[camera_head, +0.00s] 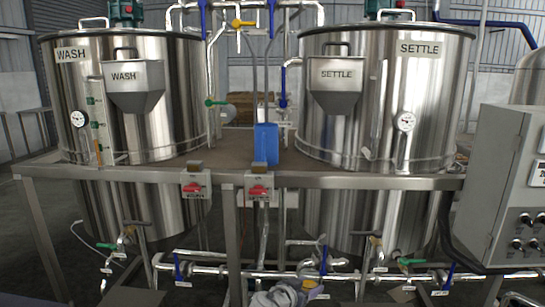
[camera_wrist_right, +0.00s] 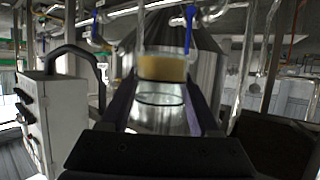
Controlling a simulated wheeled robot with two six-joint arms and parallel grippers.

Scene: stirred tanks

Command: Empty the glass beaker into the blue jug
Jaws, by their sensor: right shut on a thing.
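The blue jug (camera_head: 266,143) stands upright on the raised platform between the two steel tanks, near its front edge. My right gripper (camera_wrist_right: 165,80) is shut on the glass beaker (camera_wrist_right: 162,105), which sits between its two dark fingers in the right wrist view. A yellow-tan band shows at the beaker's far end, with clear glass and a dark ring nearer the camera. In the head view my right arm's grey wrist shows at the bottom centre, low in front of the platform and well below the jug. My left gripper is not in view.
The WASH tank (camera_head: 160,100) and SETTLE tank (camera_head: 385,100) flank the jug. Two red-handled switches hang on the platform's front rail (camera_head: 330,181). Pipes with blue and green valve handles run low in front. A grey control box (camera_head: 505,180) stands at the right.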

